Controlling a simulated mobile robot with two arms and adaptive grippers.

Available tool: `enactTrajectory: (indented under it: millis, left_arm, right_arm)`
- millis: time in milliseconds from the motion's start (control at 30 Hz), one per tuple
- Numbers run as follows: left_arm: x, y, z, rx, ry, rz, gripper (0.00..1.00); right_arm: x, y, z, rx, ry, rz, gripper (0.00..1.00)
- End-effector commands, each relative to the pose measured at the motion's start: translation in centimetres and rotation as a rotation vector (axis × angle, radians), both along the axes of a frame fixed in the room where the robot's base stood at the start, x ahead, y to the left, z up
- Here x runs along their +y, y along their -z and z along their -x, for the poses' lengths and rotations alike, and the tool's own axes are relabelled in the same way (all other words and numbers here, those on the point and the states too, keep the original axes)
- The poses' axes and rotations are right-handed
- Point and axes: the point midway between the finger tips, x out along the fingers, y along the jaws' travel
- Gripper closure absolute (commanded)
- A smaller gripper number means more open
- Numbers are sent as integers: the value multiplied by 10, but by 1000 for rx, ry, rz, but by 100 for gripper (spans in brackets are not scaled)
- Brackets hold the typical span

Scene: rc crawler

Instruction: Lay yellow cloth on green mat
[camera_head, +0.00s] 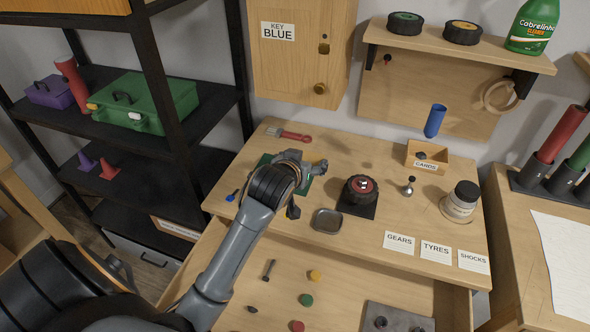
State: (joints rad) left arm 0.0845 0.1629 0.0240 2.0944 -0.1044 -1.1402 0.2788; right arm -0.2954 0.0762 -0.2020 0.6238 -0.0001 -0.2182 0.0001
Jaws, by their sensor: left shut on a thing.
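The green mat (265,160) lies on the workbench behind my left wrist, and only its edges show. My left gripper (313,168) is over the mat, at the end of the grey arm that comes in from the lower left. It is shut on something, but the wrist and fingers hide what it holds. I cannot make out a yellow cloth anywhere in this view. My right gripper is not in view.
A black-and-red wheel (361,190) on a dark block, a metal tray (327,221) and a white jar (461,202) stand right of the mat. A red-handled brush (289,134) lies behind. The drawer (350,287) below is open, with small parts inside.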

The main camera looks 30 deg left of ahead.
Motion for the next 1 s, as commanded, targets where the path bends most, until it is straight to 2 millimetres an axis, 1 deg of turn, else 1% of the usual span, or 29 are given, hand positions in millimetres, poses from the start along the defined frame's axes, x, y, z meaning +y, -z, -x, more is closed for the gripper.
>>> enactTrajectory:
  millis: [33, 133, 200, 300, 467, 533, 600, 700, 800, 1000]
  left_arm:
    - [12, 4, -9, 3, -3, -4, 47]
    - [24, 27, -19, 6, -1, 0, 47]
    - [31, 38, -26, 4, -1, 0, 47]
    - [39, 50, -33, 1, -1, 1, 47]
    - [45, 60, -38, 0, 0, 1, 47]
    - [49, 67, -41, 2, 0, 1, 47]
    - [48, 80, -41, 3, 0, 3, 47]
    - [48, 92, -40, 3, 0, 2, 47]
    - [48, 96, -41, 0, 1, 2, 47]
    - [47, 95, -41, -1, 1, 2, 47]
  right_arm:
    - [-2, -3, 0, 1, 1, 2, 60]
    - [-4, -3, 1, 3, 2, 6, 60]
    - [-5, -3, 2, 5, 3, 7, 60]
    - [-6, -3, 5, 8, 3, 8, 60]
    - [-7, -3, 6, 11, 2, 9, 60]
    - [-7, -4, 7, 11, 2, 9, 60]
    - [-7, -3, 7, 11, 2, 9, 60]
    - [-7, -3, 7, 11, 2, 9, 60]
    - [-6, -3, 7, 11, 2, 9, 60]
    - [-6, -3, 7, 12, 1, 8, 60]
